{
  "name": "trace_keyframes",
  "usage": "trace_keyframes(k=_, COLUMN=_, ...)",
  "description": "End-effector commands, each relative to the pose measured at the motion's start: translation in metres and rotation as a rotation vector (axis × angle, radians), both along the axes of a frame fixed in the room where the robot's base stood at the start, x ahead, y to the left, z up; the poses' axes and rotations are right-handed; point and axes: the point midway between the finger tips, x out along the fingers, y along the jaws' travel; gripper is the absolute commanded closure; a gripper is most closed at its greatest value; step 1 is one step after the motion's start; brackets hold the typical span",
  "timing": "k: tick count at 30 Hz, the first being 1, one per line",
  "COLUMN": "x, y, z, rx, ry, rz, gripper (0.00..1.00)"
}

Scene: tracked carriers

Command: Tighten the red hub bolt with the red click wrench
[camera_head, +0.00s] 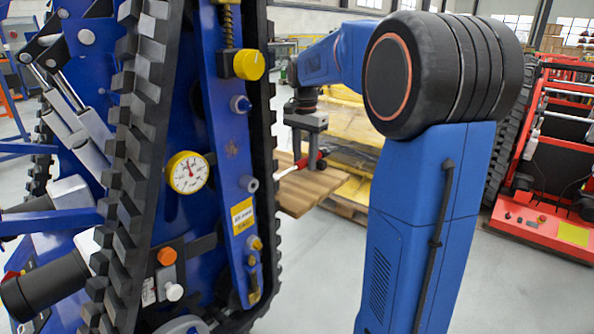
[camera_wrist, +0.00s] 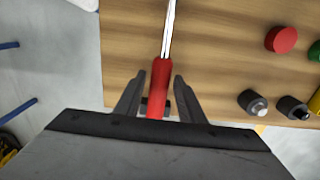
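The red click wrench (camera_wrist: 159,85) lies over the wooden top, with its red handle toward me and its silver shaft (camera_wrist: 170,28) pointing up the picture. My gripper (camera_wrist: 158,80) has one finger on each side of the handle, with a narrow gap on both sides. In the head view, my gripper (camera_head: 308,160) points down at the wooden table (camera_head: 306,194), and the wrench (camera_head: 317,162) shows small beside the fingers. The blue tracked carrier (camera_head: 222,166) stands at the left. I cannot make out a red hub bolt on it.
On the wooden top are a red round cap (camera_wrist: 282,39), a green one (camera_wrist: 314,52) and two dark sockets (camera_wrist: 252,102). The carrier has a gauge (camera_head: 188,172) and a yellow knob (camera_head: 249,64). A red machine (camera_head: 545,185) stands at right. Grey floor lies open between.

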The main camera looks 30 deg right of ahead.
Motion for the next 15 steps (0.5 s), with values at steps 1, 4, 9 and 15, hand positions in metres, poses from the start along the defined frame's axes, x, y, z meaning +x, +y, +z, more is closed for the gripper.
trace_keyframes(k=1, x=0.000, y=0.000, z=0.000, rx=0.000, ry=0.000, rz=0.000, gripper=0.77)
trace_keyframes(k=4, x=0.000, y=0.000, z=0.000, rx=0.000, ry=0.000, rz=0.000, gripper=1.00)
trace_keyframes(k=9, x=0.000, y=0.000, z=0.001, rx=0.000, ry=-0.001, rz=0.000, gripper=1.00)
trace_keyframes(k=15, x=0.000, y=0.000, z=0.013, rx=0.000, ry=-0.002, rz=0.000, gripper=1.00)
